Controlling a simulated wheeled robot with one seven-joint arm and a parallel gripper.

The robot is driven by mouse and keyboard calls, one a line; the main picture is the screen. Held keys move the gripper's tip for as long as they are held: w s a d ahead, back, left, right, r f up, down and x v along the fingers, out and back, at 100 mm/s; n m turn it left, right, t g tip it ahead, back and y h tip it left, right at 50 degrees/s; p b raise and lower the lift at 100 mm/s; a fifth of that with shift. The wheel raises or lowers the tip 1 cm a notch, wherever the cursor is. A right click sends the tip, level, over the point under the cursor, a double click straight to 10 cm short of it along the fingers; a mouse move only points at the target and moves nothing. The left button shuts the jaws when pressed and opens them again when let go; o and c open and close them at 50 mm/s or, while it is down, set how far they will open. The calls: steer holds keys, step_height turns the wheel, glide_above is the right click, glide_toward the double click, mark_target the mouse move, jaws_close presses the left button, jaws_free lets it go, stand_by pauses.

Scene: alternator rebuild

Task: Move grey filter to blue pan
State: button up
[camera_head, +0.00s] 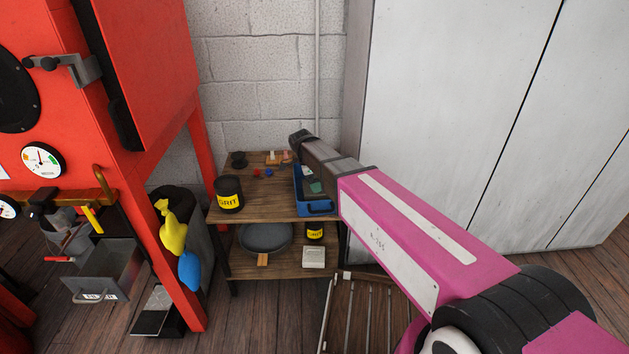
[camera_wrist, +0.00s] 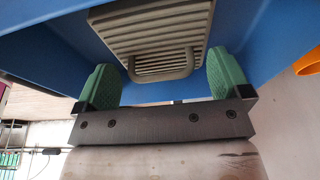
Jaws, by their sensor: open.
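The blue pan (camera_head: 319,208) is on the right end of the wooden shelf's top board, partly covered by my arm. In the wrist view, the blue pan (camera_wrist: 48,52) fills the upper part. In the head view the filter cannot be made out, and my arm hides most of the gripper.
A grey round pan (camera_head: 265,238) lies on the lower shelf. A red machine (camera_head: 150,60) stands left, a pale cabinet (camera_head: 470,110) right. A slatted crate (camera_head: 365,315) is on the floor.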

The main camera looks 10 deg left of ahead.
mark_target(306, 187)
steer(key=v, duration=1.1)
steer(key=shift+r, duration=0.4)
steer(key=s+d+f+n+y, duration=0.1)
steer(key=s+d+f+n, duration=0.2)
steer(key=d, duration=1)
steer(key=s+d+f+n+y, duration=0.1)
steer(key=s+d+f+n, duration=0.3)
steer(key=d, duration=0.9)
steer(key=s+d+f+n+g+y, duration=0.1)
steer(key=s+d+f+n, duration=0.3)
steer(key=d, duration=0.9)
step_height(306, 187, down, 3)
steer(key=n, duration=0.3)
steer(key=shift+s+d, duration=0.25)
steer(key=shift+d, duration=0.15)
